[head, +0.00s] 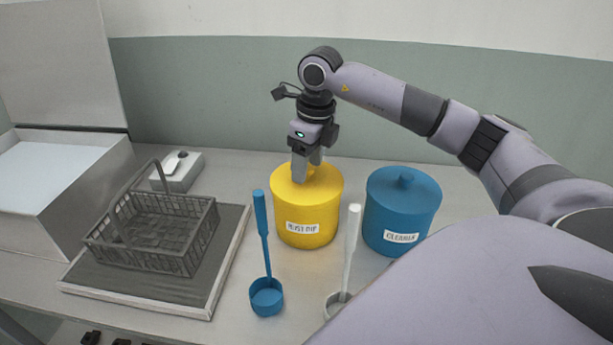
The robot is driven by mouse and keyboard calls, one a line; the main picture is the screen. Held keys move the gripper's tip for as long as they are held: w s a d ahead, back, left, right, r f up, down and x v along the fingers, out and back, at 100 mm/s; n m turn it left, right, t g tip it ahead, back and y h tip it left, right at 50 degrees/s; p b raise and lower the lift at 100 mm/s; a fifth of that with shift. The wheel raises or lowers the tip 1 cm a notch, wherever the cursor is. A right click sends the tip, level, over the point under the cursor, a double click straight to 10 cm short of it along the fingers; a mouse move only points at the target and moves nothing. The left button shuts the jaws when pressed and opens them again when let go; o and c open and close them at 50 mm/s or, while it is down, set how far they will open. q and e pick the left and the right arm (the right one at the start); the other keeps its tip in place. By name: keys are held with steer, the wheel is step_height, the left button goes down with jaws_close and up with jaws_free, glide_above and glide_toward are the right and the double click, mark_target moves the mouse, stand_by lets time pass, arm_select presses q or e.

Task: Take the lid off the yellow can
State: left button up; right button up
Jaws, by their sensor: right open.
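The yellow can (307,227) stands upright on the grey bench, with a white label on its front. Its yellow lid (328,184) is on top of the can. My right gripper (307,175) is open and points down at the top of the lid, with its fingers at the middle where the knob would be. The fingers hide most of the knob, and I cannot tell whether they touch it. My left gripper is not in view.
A blue can (398,215) with a knobbed lid stands right of the yellow can. A blue ladle (266,290) and a pale ladle (345,275) are in front. A dark basket (160,240) sits on a mat at left, beside an open tank (60,200).

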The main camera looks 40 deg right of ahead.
steer(key=shift+f, duration=0.15)
jaws_close()
